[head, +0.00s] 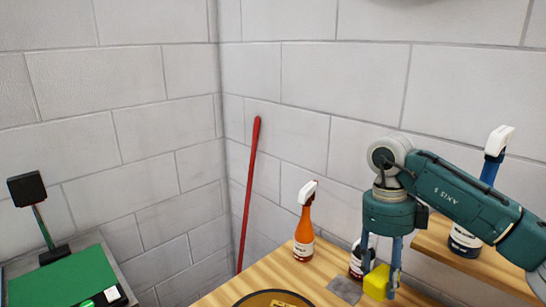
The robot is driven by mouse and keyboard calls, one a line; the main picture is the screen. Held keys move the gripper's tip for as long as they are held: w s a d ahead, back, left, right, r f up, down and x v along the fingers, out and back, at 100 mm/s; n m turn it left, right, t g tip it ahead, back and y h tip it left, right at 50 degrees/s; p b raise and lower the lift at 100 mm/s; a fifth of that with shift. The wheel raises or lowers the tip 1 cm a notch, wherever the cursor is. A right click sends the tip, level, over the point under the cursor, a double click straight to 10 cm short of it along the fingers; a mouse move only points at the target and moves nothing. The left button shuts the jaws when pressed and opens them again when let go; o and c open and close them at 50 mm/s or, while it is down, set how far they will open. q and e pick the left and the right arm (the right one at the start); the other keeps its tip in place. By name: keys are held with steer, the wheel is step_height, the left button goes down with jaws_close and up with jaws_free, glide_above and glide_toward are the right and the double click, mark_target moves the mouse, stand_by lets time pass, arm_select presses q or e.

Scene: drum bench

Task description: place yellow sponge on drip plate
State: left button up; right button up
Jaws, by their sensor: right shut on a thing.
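The yellow sponge (376,283) is a small block in the jaws of my right gripper (384,276). The gripper points down and is shut on it, over the right part of the wooden bench. A flat grey square plate (345,290) lies on the bench just left of the sponge; it may be the drip plate, but I cannot tell for sure. The sponge appears apart from it. My left gripper is not in view.
An orange spray bottle (304,238) stands at the back of the wooden bench (215,296). A dark bottle (357,262) stands behind the sponge. A blue-necked spray bottle (465,240) stands on the raised wooden shelf (500,268). A red pole (248,190) leans in the corner. A green-topped surface (70,282) is at left.

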mark_target(378, 283)
steer(key=n, duration=0.2)
steer(key=s+a+n, duration=0.1)
steer(key=n, duration=0.3)
steer(key=shift+s+a+t+h, duration=0.2)
steer(key=shift+a+t+h, duration=0.1)
steer(key=shift+t, duration=0.1)
steer(key=n, duration=0.2)
steer(key=s+a+n, duration=0.1)
steer(key=n, duration=0.1)
steer(key=shift+s+t, duration=0.15)
steer(key=shift+t, duration=0.15)
steer(key=s+a+f+n+t, duration=0.1)
steer(key=s+n, duration=0.3)
steer(key=n, duration=0.6)
steer(key=s+a+f+n+y+b, duration=0.1)
steer(key=s+a+n, duration=0.2)
steer(key=n, duration=0.6)
steer(key=shift+s+a+n+t+y, duration=0.15)
steer(key=shift+s+n+t+y, duration=0.2)
steer(key=shift+s, duration=0.75)
steer(key=shift+w, duration=0.15)
